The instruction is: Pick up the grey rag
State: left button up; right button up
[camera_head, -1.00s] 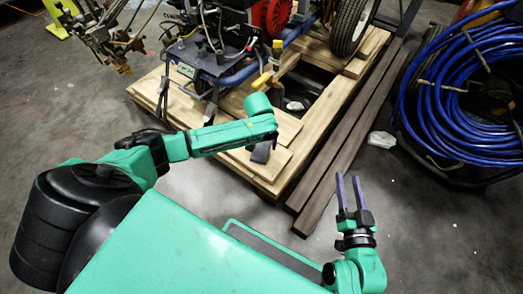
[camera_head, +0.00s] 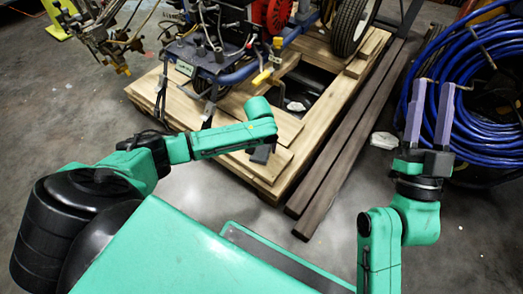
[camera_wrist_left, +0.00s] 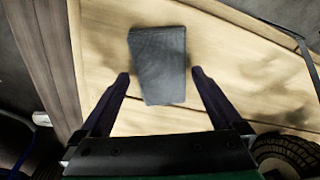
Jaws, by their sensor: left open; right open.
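The grey rag (camera_wrist_left: 158,60) lies on the light wooden boards of the pallet (camera_head: 240,163). In the left wrist view, it is a dark grey, roughly rectangular folded piece. My left gripper (camera_wrist_left: 160,76) is open, with one finger on each side of the rag's lower part in that view and nothing gripped. In the head view, a small part of the rag (camera_head: 261,155) shows below the end of my left arm, which hides the rest and most of the left gripper. My right gripper (camera_head: 429,108) is open and empty, over the floor at the right.
The line striper (camera_head: 215,60) stands on the pallet, with a wheel (camera_head: 352,25) at the back. Dark beams (camera_head: 340,150) lie along the pallet's right side. A coil of blue hose (camera_head: 490,60) is behind my right gripper. A pale lump (camera_head: 383,140) lies on the floor.

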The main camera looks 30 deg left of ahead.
pick_arm(q)
jog(key=shift+f, duration=0.35)
jog(key=c, duration=1.2)
pick_arm(e)
jog(key=shift+n+t+y, duration=0.4)
jog(key=shift+t+y, duration=0.3)
jog(key=shift+y, duration=0.1)
jog(key=r, duration=0.1)
jog(key=s+r, duration=0.1)
jog(key=r, duration=0.2)
jog(key=shift+s+d+r, duration=0.25)
jog(key=shift+d+r, duration=0.1)
jog(key=shift+r, duration=0.05)
pick_arm(q)
jog(key=shift+r, duration=0.1)
